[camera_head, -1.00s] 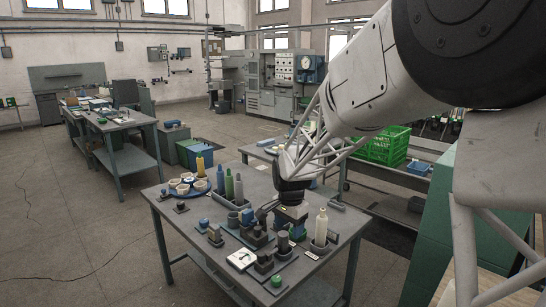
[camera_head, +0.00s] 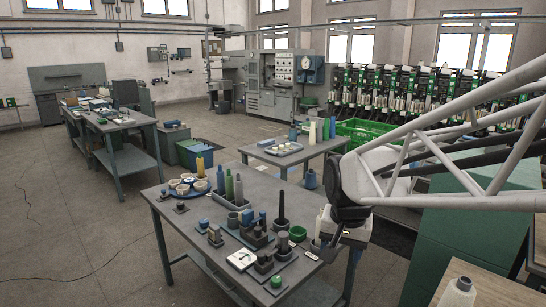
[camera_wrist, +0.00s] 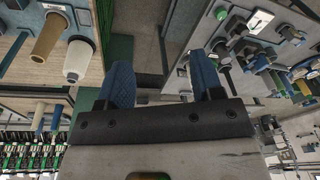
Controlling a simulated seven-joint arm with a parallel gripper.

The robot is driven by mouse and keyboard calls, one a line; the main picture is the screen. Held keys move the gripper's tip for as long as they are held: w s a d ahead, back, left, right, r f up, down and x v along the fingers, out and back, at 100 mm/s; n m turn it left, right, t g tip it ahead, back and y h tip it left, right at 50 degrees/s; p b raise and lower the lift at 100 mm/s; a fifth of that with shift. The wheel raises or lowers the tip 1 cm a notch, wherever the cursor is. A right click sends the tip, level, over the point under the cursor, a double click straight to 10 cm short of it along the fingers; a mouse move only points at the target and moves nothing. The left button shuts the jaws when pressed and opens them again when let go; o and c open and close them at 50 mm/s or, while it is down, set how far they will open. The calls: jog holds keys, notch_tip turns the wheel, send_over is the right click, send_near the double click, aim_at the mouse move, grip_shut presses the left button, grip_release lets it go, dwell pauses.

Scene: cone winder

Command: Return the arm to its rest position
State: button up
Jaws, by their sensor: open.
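The fingers are over a gap between the table with small parts on the right and a shelf with cones on the left. My arm reaches in from the right side of the head view.
The work table carries a tall dark post (camera_head: 281,208), a green ring (camera_head: 297,233), green spools (camera_head: 229,185) and small fixtures. A green cabinet (camera_head: 470,235) stands to the right. A wooden bench (camera_head: 500,290) with a pale cone (camera_head: 458,292) is at front right. Floor at left is free.

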jog(key=s+d+n, duration=0.2)
jog(key=s, duration=0.6)
jog(key=s+d+n, duration=0.1)
jog(key=s+d, duration=0.1)
jog(key=s, duration=0.7)
jog(key=shift+s+f+n+t, duration=0.25)
jog(key=shift+f+n+t, duration=0.15)
jog(key=shift+f, duration=0.05)
jog(key=shift+w, duration=0.1)
jog(key=w+a+f, duration=0.4)
jog(key=w+a, duration=0.6)
jog(key=w, duration=0.8)
jog(key=w+a+f, duration=0.4)
jog(key=w+a, duration=0.6)
jog(key=w, duration=0.9)
jog(key=w+a+f, duration=0.5)
jog(key=w+a, duration=0.5)
jog(key=w, duration=0.8)
jog(key=shift+w, duration=0.35)
jog(key=shift+f, duration=0.1)
